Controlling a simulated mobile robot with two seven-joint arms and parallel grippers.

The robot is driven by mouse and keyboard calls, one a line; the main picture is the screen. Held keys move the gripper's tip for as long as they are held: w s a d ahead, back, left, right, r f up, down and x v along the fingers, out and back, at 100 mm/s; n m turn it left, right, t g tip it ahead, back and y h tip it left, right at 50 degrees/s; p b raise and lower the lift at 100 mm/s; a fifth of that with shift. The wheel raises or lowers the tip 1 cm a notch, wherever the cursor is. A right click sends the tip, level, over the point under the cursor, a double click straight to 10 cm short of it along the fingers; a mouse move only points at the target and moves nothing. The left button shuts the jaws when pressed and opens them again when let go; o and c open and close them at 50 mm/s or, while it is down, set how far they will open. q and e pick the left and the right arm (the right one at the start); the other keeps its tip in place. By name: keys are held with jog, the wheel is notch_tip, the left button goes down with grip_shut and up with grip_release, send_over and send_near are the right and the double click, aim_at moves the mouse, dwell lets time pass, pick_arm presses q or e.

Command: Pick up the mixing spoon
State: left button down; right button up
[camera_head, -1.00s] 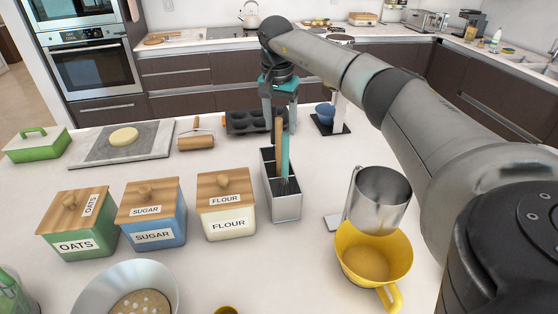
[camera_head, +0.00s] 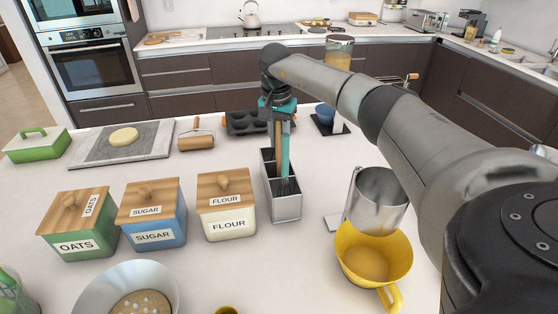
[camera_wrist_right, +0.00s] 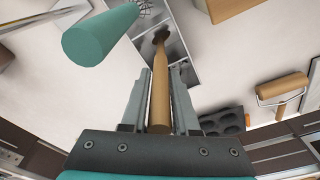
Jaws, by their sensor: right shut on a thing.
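The mixing spoon is a wooden handle (camera_head: 278,140) standing upright in the grey divided utensil holder (camera_head: 287,209). In the right wrist view, the spoon (camera_wrist_right: 161,85) runs between my fingers, and its dark lower end sits in the holder (camera_wrist_right: 181,42). My right gripper (camera_head: 279,133) comes down from above and is shut on the handle; it also shows in the right wrist view (camera_wrist_right: 159,92). A teal-handled whisk (camera_head: 285,156) stands close beside the spoon; its handle (camera_wrist_right: 100,34) is near the camera in the right wrist view. My left gripper is not in view.
A flour canister (camera_head: 228,222) stands left of the holder. A metal pitcher (camera_head: 377,199) and a yellow bowl (camera_head: 372,262) are to the right. A dark muffin tin (camera_head: 248,122) and a rolling pin (camera_head: 196,139) lie behind. Some bare counter lies in front of the holder.

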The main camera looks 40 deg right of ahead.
grip_shut()
